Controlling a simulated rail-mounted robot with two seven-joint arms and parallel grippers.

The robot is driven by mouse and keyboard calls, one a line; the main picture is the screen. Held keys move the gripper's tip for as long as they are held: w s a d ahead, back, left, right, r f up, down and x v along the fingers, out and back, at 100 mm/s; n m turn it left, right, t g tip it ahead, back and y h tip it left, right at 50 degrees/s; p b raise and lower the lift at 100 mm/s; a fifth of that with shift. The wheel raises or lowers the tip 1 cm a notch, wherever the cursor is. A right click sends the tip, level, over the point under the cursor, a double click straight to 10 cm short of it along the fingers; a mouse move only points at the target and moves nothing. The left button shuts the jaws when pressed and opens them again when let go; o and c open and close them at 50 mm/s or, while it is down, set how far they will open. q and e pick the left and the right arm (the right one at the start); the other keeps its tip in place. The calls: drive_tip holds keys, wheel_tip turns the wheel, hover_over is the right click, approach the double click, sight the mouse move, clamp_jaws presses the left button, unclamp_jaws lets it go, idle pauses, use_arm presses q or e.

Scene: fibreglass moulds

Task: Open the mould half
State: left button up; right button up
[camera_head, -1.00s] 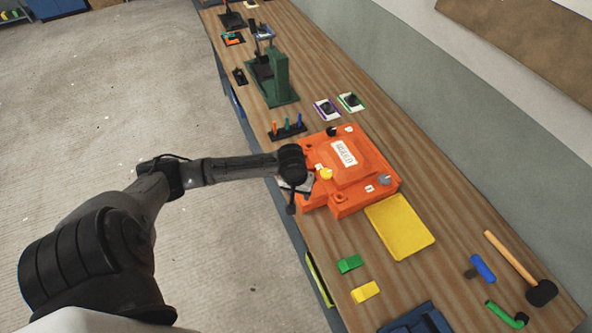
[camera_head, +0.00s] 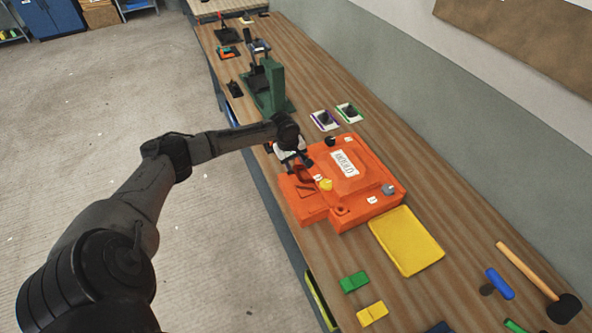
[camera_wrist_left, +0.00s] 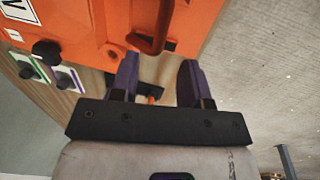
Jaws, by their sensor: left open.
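The orange mould (camera_head: 372,162) lies on the bench with a white label on its raised top, a yellow knob (camera_head: 326,184), a grey knob (camera_head: 388,189) and a black knob (camera_head: 330,141). A red-orange handle (camera_wrist_left: 150,42) stands at its edge in the left wrist view. My left gripper (camera_wrist_left: 158,72) is open, its two dark fingers pointing at the mould, with the handle just beyond and between the fingertips. I cannot tell whether they touch it. In the head view the left gripper (camera_head: 302,164) is at the mould's left far corner. My right gripper is not in view.
A yellow tray (camera_head: 408,240) lies beside the mould. Green (camera_head: 354,282) and yellow (camera_head: 372,313) blocks, a blue-handled tool (camera_head: 500,284) and a mallet (camera_head: 563,308) lie nearer. A green press (camera_head: 275,88) and two cards (camera_head: 324,120) stand beyond the mould.

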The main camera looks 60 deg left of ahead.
sight(296, 171)
use_arm(q)
drive_tip(key=shift+w+f, duration=0.15)
drive_tip(key=shift+f, duration=0.75)
drive_tip(key=shift+w+f, duration=0.2)
drive_tip(key=shift+f, duration=0.75)
drive_tip(key=shift+w+f, duration=0.15)
drive_tip(key=shift+f, duration=0.75)
clamp_jaws()
